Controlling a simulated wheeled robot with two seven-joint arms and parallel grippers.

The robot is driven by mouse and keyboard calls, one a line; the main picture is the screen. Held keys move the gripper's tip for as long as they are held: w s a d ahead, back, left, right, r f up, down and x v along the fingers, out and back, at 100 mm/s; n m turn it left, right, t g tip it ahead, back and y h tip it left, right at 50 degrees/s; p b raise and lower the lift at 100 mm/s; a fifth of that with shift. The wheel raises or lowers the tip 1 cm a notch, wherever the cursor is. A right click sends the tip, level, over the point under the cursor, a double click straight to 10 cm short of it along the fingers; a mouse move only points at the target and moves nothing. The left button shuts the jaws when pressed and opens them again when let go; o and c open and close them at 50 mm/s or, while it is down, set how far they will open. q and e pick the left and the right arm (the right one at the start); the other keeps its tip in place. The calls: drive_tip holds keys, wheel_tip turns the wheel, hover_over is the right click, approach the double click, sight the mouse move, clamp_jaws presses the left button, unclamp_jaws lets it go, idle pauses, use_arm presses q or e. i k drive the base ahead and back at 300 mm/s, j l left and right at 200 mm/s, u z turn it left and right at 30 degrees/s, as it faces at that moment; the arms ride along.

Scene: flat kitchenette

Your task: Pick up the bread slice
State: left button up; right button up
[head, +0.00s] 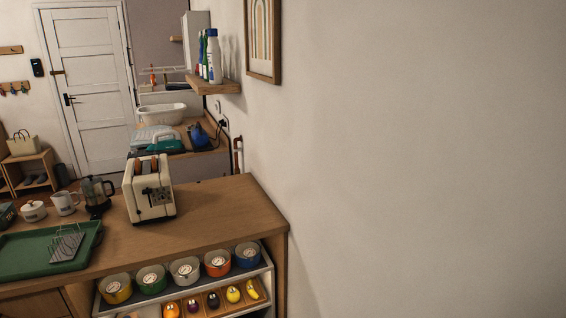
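A cream toaster (150,195) stands on the wooden counter. Two brown shapes that look like bread slices show at its top slots, one on the left (140,166) and one on the right (154,163). They are small, and most of each is hidden inside the toaster. Neither of my grippers shows in the head view.
A green tray (25,262) with a wire rack (67,243) lies on the wooden counter (215,210) at left. A glass pot (97,190), a mug (64,203) and a lidded bowl (34,211) stand left of the toaster. Counter right of the toaster is clear, up to the wall.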

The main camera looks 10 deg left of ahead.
sight(138, 167)
drive_tip(key=k+j+u, duration=0.15)
drive_tip(key=j, duration=0.3)
drive_tip(key=k+j+u, duration=0.1)
drive_tip(key=j, duration=0.35)
drive_tip(key=k+j+u, duration=0.15)
drive_tip(key=j, duration=0.35)
drive_tip(key=k+j+u, duration=0.1)
drive_tip(key=j, duration=0.4)
drive_tip(key=k, duration=0.05)
